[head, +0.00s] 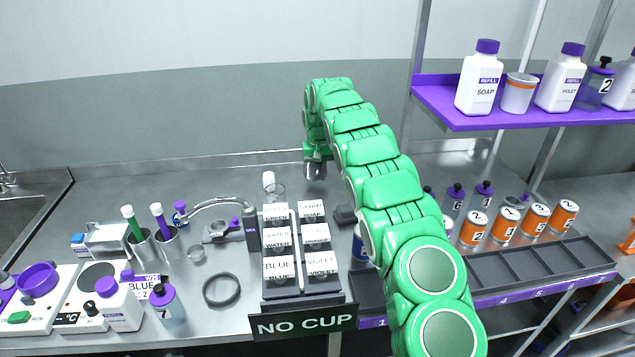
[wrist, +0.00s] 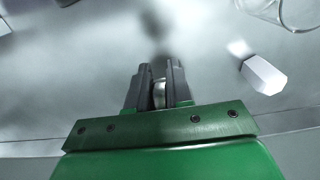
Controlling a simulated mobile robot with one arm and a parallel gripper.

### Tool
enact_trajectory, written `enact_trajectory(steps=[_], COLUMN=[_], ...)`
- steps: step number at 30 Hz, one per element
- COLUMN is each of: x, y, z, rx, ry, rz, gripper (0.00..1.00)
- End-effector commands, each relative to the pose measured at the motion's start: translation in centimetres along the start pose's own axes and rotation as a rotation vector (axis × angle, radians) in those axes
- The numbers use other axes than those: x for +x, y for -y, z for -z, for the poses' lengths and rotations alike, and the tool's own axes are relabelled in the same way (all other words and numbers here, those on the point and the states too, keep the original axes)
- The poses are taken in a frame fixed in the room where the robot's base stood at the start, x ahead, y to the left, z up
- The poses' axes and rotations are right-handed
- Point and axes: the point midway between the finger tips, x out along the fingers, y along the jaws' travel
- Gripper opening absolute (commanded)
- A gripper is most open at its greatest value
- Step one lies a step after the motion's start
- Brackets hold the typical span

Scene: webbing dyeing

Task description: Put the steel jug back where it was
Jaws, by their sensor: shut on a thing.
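My gripper (head: 316,158) is at the back of the steel bench, near the wall, pointing down. In the wrist view my gripper (wrist: 159,75) has its two dark fingers closed around a small, shiny steel piece (wrist: 159,95). I take this piece to be part of the steel jug. Most of it is hidden between the fingers and behind the green gripper body. In the head view a grey metallic shape shows just under the gripper, too small to tell from the fingers. Whether the jug touches the bench I cannot tell.
A white faceted block (wrist: 263,76) and a clear glass vessel (wrist: 285,12) are right of the gripper in the wrist view. A rack of labelled blocks (head: 297,297) stands behind a NO CUP sign (head: 303,322). A dark ring (head: 221,290) lies left. A purple shelf (head: 440,100) holds bottles.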

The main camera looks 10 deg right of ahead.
Motion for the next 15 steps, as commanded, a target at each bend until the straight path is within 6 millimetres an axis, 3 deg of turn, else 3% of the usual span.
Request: enact_trajectory(steps=[15], x=[1.1], y=[0.0], z=[0.8], rx=[0.001], ry=[0.000], rz=[0.002], gripper=[0.00])
